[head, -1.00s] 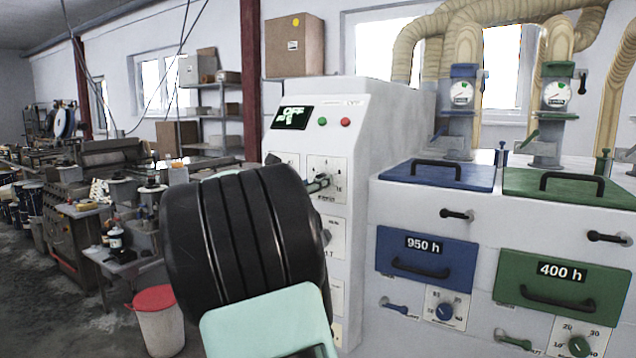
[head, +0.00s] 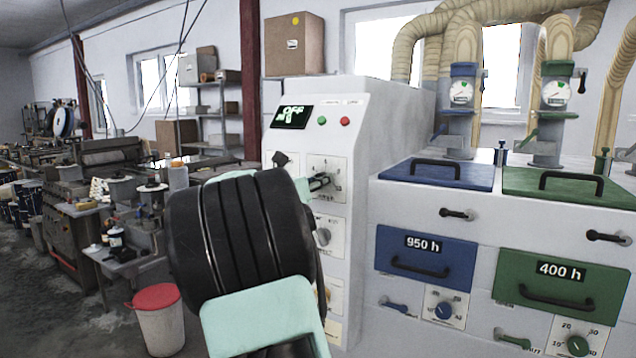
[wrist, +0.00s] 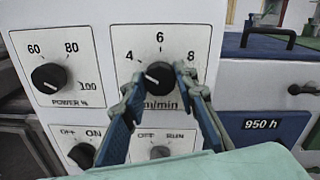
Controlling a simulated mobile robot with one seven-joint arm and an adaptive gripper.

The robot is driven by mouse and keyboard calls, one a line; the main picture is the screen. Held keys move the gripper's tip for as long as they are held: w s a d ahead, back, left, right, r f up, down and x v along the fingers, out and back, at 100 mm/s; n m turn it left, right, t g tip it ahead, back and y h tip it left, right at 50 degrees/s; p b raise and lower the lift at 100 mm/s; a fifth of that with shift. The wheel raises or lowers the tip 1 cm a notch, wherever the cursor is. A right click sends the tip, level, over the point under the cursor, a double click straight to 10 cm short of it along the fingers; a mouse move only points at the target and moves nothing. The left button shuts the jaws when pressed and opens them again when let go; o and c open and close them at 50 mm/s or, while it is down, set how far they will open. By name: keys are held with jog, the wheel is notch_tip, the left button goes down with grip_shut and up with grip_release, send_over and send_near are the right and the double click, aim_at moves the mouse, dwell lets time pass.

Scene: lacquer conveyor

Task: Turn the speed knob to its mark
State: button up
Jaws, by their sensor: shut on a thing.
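The speed knob (wrist: 158,75) is a black dial on a white plate marked 4, 6, 8 and m/min in the wrist view. Its white pointer line slants to the upper left, towards the 4 side. My gripper (wrist: 157,84) has one finger on each side of the knob and is shut on it. In the head view my gripper (head: 320,182) reaches the speed plate (head: 328,165) on the white control cabinet; my arm hides part of the cabinet, and the knob is mostly covered by the fingers there.
A power knob (wrist: 49,78) is left of the speed knob. Blue (head: 425,252) and green (head: 560,285) drawers stand to the right.

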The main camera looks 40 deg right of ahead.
jog(key=shift+f+b, duration=0.1)
jog(key=shift+b, duration=0.3)
jog(key=m+b, duration=1.9)
jog(key=m, duration=0.5)
jog(key=shift+g+b, duration=0.3)
jog(key=shift+b, duration=0.1)
jog(key=o, duration=1.2)
jog(key=shift+c, duration=0.2)
